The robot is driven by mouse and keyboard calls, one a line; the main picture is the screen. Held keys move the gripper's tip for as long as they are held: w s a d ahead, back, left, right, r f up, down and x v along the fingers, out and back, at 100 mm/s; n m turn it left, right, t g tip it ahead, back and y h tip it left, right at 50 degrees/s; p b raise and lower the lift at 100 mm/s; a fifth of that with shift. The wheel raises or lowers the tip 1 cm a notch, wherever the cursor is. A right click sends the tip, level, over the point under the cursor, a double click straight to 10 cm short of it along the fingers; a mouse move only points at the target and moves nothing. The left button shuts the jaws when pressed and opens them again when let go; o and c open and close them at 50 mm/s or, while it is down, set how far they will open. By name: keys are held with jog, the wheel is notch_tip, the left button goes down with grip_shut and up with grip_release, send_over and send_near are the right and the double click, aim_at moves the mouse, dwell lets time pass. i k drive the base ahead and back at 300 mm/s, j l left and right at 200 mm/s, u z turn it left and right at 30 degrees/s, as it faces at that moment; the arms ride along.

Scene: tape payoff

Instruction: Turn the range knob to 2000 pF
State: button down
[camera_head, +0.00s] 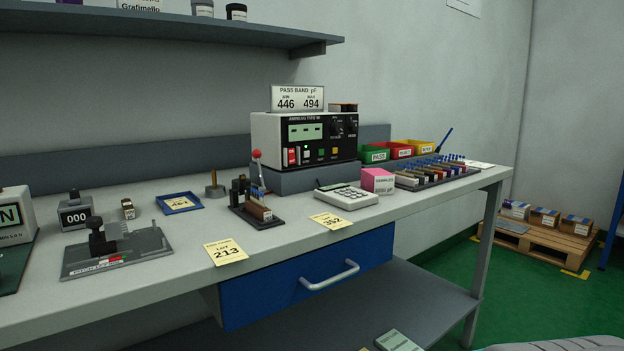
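A meter (265,140) with a black front panel stands on a grey riser block on the bench, near the middle of the view. A dark round knob (337,127) sits at the upper right of its panel, with small markings around it. More small dark controls are at the panel's right edge. The markings are too small to read, so I cannot tell which is the range knob or where it points. The green display (305,132) shows only dashes.
A pass band sign (298,98) reading 446 and 494 stands on the meter. A calculator (346,196), a pink box (377,180) and a test fixture (256,208) stand in front. Coloured bins (374,153) are to the right. A shelf (160,28) overhangs the left.

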aim_at(337, 127)
jog(key=i+l, duration=0.1)
jog(key=l, duration=0.55)
jog(key=i+l+u, duration=0.1)
jog(key=l, duration=0.5)
